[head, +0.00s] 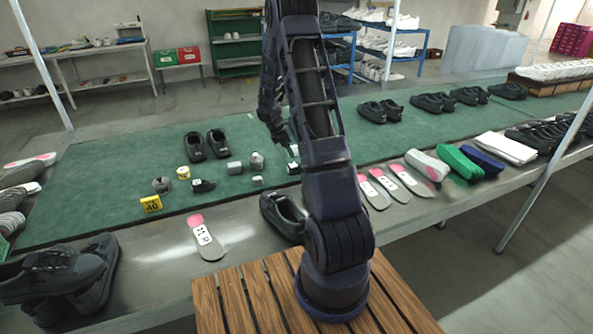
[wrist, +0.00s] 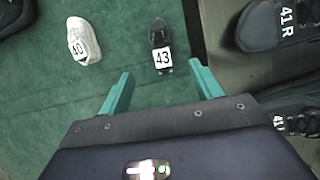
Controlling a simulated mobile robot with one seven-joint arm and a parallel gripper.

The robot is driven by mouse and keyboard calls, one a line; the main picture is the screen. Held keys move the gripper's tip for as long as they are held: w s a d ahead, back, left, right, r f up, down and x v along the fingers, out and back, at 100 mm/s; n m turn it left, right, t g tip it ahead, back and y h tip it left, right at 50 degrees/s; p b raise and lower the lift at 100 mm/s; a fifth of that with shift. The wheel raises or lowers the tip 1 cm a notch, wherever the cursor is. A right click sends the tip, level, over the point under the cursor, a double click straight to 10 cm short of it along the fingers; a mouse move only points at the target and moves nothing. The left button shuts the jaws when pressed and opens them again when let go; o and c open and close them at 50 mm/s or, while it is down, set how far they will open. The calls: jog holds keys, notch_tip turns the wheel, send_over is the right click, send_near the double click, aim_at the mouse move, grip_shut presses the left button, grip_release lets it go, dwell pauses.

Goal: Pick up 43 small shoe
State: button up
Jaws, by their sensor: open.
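In the wrist view, the small black shoe with the white label 43 (wrist: 160,55) lies on the green mat, ahead of and between my fingertips and apart from them. My gripper (wrist: 163,78) is open and empty, with its two teal fingers spread. A small white shoe labelled 40 (wrist: 82,45) lies to the left of the 43 shoe. In the head view, my gripper (head: 291,153) hangs low over the mat. A small dark shoe with a white label (head: 293,168) shows just below it, partly beside my arm; its number is not readable there.
Larger black shoes, one labelled 41 R (wrist: 262,25), lie to the right in the wrist view. In the head view, several small shoes and a yellow block (head: 151,204) lie left of my gripper. The green mat (head: 110,165) is clear at its far left.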

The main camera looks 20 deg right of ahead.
aim_at(295, 164)
jog(key=x, duration=1)
jog(key=shift+a+f, duration=0.1)
jog(key=shift+f, duration=0.35)
jog(key=c, duration=1.1)
